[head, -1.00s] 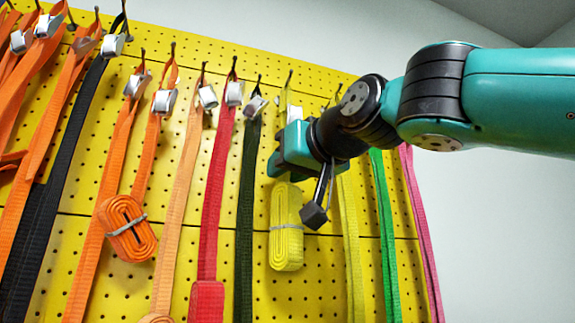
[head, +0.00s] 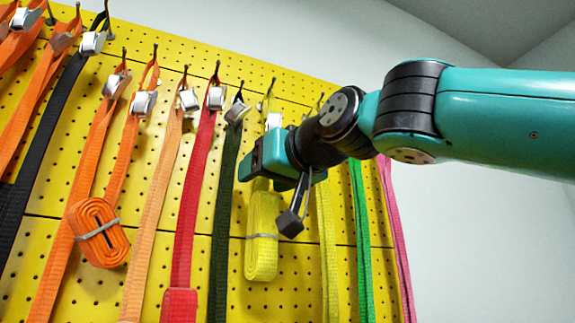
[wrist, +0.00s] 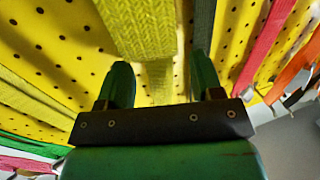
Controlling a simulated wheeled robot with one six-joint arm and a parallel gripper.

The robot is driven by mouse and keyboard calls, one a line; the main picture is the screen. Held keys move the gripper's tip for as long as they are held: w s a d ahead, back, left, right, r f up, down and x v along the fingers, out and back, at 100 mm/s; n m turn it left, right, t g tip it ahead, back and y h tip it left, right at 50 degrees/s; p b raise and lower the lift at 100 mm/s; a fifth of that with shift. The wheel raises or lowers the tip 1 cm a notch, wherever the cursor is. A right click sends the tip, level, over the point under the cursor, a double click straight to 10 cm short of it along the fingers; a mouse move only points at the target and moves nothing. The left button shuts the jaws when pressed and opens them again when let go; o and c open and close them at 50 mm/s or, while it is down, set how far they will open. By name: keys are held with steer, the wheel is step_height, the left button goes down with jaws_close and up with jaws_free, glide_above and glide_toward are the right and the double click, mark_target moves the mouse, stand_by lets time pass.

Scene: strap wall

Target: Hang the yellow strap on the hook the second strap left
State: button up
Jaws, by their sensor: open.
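The yellow strap hangs on the yellow pegboard, its rolled bundle (head: 262,240) tied with a pale band just below my gripper (head: 268,158). Its upper loop rises to a hook (head: 272,82), with a silver buckle (head: 273,121) just above my gripper. My gripper is open in front of the strap and hides its middle. In the wrist view, both fingers of my gripper (wrist: 160,75) stand apart, with yellow webbing (wrist: 140,25) ahead and a narrower piece showing in the gap. I cannot tell whether the fingers touch it.
A dark green strap (head: 225,185) and a red strap (head: 193,200) hang close on the left. A second yellow strap (head: 327,240), a green strap (head: 360,220) and a pink strap (head: 395,225) hang on the right. Orange straps and a black strap (head: 45,130) fill the far left.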

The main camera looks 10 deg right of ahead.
steer(key=shift+s, duration=0.1)
steer(key=b+v, duration=0.5)
steer(key=v, duration=1.2)
steer(key=shift+b, duration=0.35)
steer(key=shift+d, duration=0.1)
